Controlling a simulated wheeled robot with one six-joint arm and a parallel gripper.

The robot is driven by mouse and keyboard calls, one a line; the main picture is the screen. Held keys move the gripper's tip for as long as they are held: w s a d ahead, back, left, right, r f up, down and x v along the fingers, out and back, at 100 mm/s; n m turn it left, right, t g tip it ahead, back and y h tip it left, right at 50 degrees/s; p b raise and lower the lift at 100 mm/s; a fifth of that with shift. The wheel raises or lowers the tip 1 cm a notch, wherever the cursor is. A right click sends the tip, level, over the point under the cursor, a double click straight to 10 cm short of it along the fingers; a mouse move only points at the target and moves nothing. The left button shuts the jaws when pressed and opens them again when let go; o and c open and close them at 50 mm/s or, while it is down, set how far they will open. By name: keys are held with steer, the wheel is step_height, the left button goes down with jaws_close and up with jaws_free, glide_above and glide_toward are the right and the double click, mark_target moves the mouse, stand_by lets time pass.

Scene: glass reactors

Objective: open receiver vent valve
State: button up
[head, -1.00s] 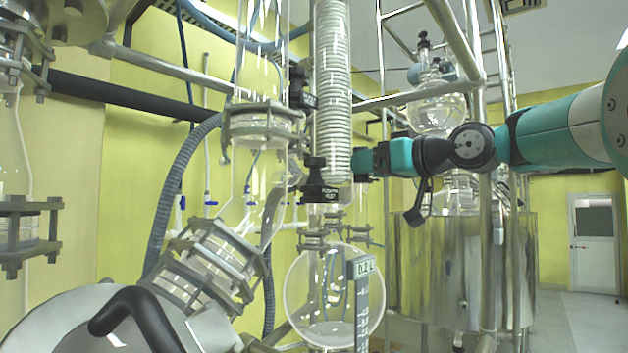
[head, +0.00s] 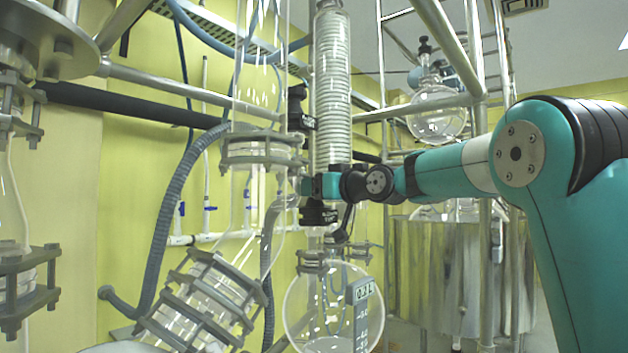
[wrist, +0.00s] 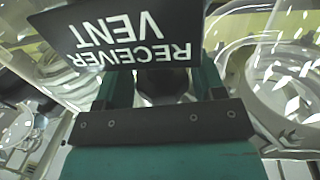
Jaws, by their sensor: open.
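The black receiver vent plate (wrist: 130,38), with white lettering upside down, fills the upper wrist view. A dark knob (wrist: 162,85) sits just below the plate, between the two fingers of my gripper (wrist: 162,88). The fingers are open, one on each side of the knob; I cannot tell whether either touches it. In the head view my gripper (head: 308,187) is at the foot of the coiled glass condenser (head: 332,95). A black fitting (head: 318,212) shows just under it. The part of the valve behind my gripper is hidden.
A round glass receiver flask (head: 322,310) with a scale plate (head: 362,318) hangs below. A glass column with a clamped flange (head: 262,150) stands close on the left. A metal pipe frame (head: 485,200) and a steel vessel (head: 435,270) are on the right.

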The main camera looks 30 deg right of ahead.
steer(key=shift+w+a, duration=0.15)
steer(key=shift+w, duration=0.4)
steer(key=c, duration=0.6)
steer(key=shift+c, duration=0.2)
steer(key=shift+n+y, duration=0.3)
steer(key=shift+y, duration=0.2)
steer(key=n+g+y+p, duration=0.1)
steer(key=n+y, duration=0.1)
steer(key=y, duration=0.1)
steer(key=shift+g, duration=0.4)
steer(key=n+g+y+p, duration=0.2)
steer(key=y+p, duration=0.1)
steer(key=shift+r+n, duration=0.1)
steer(key=shift+n, duration=0.3)
steer(key=shift+n+g+y+p, duration=0.3)
steer(key=shift+g+y, duration=0.1)
steer(key=shift+y, duration=0.2)
